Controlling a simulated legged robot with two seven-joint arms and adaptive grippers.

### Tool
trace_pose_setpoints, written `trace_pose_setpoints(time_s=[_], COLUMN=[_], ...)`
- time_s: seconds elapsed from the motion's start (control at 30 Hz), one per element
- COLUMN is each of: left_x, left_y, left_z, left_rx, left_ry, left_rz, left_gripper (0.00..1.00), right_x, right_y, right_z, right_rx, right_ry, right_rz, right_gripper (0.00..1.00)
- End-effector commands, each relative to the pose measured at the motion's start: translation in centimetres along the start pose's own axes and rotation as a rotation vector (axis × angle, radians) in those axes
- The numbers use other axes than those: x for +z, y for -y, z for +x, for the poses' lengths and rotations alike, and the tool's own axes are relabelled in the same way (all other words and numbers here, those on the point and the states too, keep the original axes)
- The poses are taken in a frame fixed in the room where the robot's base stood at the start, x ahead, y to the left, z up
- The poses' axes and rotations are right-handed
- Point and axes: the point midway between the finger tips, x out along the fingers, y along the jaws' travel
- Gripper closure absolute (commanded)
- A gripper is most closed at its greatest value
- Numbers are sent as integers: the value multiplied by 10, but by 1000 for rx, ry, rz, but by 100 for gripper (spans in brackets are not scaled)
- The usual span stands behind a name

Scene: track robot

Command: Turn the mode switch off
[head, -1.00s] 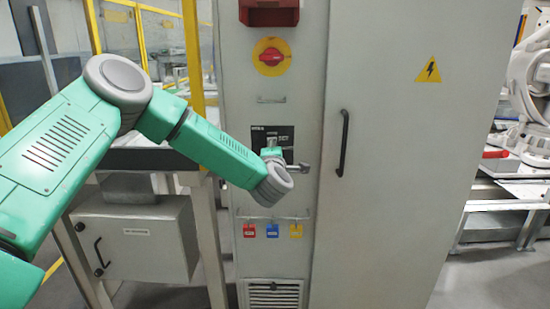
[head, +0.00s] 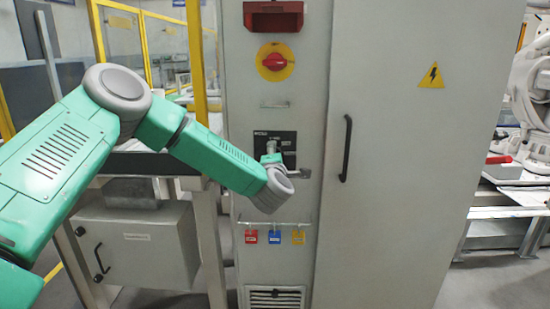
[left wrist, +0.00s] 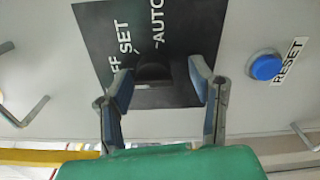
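The mode switch (left wrist: 153,70) is a dark knob on a black plate (left wrist: 95,35) marked OFF, SET and AUTO in the left wrist view. I cannot tell where the knob points. In the head view the plate (head: 288,139) sits mid-height on the grey cabinet, and my gripper partly hides it. My left gripper (left wrist: 160,85) is open, one finger on each side of the knob, with gaps visible between fingers and knob. It also shows in the head view (head: 271,154), in front of the plate. My right gripper is not in view.
A blue RESET button (left wrist: 265,67) sits right of the plate. Above it on the cabinet are a red-on-yellow rotary switch (head: 274,62) and a red tray (head: 273,16). Below hang red, blue and yellow tags (head: 274,237). A black door handle (head: 346,148) is to the right.

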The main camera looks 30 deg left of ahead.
Motion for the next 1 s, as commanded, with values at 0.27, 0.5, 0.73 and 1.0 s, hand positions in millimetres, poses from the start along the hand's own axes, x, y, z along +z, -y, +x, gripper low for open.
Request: trace_pose_setpoints(time_s=[0.27, 0.5, 0.73, 1.0], left_x=[2, 0, -2, -2], left_y=[-1, 1, 2, 2], left_z=[-24, -75, -109, -119], left_rx=[0, -2, -3, -2], left_ry=[4, 3, 0, -1], left_rz=[-1, 0, -1, -1], left_gripper=[51, 51, 51, 51], right_x=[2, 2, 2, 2], right_y=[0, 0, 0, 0], right_z=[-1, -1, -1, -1], right_rx=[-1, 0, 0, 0], right_ry=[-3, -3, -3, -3], right_rz=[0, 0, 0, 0], right_gripper=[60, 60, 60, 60])
